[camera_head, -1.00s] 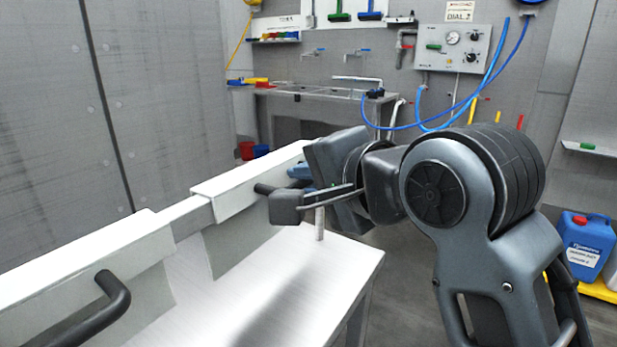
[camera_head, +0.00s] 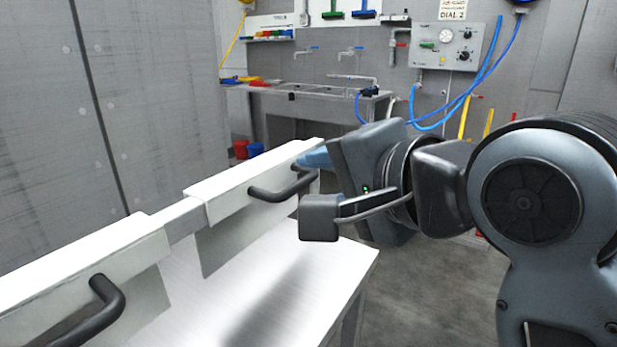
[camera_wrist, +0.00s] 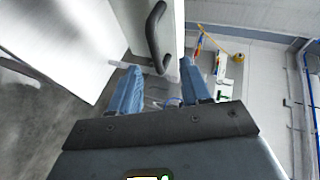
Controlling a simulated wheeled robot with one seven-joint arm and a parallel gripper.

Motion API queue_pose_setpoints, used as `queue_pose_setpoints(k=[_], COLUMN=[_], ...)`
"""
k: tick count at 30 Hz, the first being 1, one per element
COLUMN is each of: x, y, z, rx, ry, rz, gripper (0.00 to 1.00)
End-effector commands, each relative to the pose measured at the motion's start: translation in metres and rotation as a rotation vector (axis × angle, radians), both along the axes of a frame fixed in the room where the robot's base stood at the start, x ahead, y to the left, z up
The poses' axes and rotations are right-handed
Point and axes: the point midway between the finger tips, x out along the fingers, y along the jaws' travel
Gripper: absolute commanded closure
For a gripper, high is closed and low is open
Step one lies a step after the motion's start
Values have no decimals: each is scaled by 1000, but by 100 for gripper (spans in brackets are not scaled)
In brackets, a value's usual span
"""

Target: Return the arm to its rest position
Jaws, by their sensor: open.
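My gripper (camera_head: 316,159) is at the centre of the head view, with one blue finger showing beside the far end of a white panel. In the wrist view both blue fingers (camera_wrist: 160,88) are spread apart with nothing held between them. A dark bar handle (camera_head: 283,192) on the panel is just left of the gripper in the head view. In the wrist view the handle (camera_wrist: 155,32) lies beyond the fingertips, its lower end between them in the picture. My arm reaches in from the right; its wrist hides part of the background.
A second dark handle (camera_head: 103,305) is on the nearer white panel (camera_head: 75,262). A pale tabletop (camera_head: 300,290) lies below the panels. A sink bench (camera_head: 310,90) and a dial panel (camera_head: 455,47) with blue hoses are at the back wall. Grey floor is open beyond the table.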

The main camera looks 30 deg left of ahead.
Motion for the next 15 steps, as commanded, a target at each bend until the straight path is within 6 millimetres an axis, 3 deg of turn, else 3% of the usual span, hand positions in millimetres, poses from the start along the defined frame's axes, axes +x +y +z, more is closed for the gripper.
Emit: queue_pose_setpoints(k=[4,10,15], x=[-8,-11,-10], y=[-14,-20,-25], z=[7,9,-3], rx=[1,0,19], ry=[1,1,-3], rz=[1,1,-13], gripper=[53,53,53])
